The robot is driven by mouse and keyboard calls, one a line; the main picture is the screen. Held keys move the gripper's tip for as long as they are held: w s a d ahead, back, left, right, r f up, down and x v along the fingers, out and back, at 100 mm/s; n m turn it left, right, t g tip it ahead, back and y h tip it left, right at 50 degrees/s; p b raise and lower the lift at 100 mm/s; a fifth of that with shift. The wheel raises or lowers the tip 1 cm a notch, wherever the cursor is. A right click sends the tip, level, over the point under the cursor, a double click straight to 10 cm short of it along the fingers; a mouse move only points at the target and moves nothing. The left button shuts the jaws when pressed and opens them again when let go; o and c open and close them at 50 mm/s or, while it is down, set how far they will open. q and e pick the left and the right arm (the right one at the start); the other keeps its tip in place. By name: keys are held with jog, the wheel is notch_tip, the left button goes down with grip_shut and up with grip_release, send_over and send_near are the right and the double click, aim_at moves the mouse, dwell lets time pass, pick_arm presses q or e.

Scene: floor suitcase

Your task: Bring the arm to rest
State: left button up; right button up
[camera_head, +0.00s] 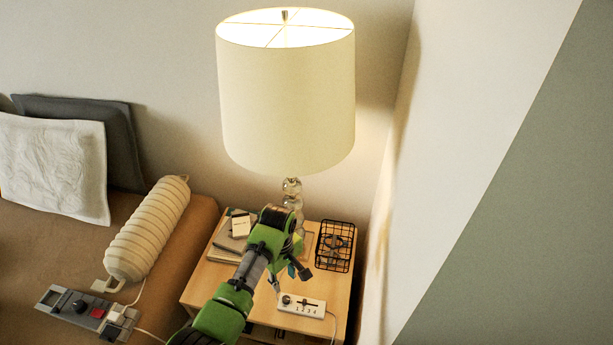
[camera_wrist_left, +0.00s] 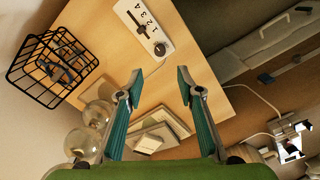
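My left arm, green and grey, reaches up from the bottom of the head view over the wooden nightstand (camera_head: 205,281). Its gripper (camera_head: 289,277) is above the nightstand top, behind the white control box with a dial and a slider (camera_head: 302,304). In the left wrist view the two teal fingers of the left gripper (camera_wrist_left: 160,88) are spread apart with nothing between them. Bare wood of the nightstand (camera_wrist_left: 185,75) shows past them. The control box (camera_wrist_left: 140,27) lies apart from the fingertips. My right gripper is in neither view.
A lit lamp (camera_head: 287,100) stands behind the gripper. A black wire basket (camera_head: 335,246) is to its right, books (camera_head: 228,243) to its left. A bed with a ribbed cream bolster (camera_head: 147,232) and a grey switch panel (camera_head: 84,312) is at left; a wall (camera_head: 440,150) at right.

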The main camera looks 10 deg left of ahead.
pick_arm(q)
jog(key=s+a+r+m+t, duration=0.1)
jog(key=s+a+m, duration=0.15)
jog(key=s, duration=0.35)
jog(key=s+a+m+t, duration=0.1)
jog(key=s+m, duration=0.3)
jog(key=s, duration=0.3)
jog(key=s+a+r+m+t, duration=0.2)
jog(key=s+r+m, duration=0.5)
jog(key=s+r, duration=0.4)
notch_tip(320, 180, down, 26)
jog(key=s+g, duration=0.2)
jog(key=s+a+f+g, duration=0.1)
jog(key=s+a+f, duration=0.2)
jog(key=s+f, duration=1.4)
jog(key=shift+s+a+f, duration=0.15)
jog(key=shift+s+f, duration=0.15)
jog(key=shift+f, duration=0.4)
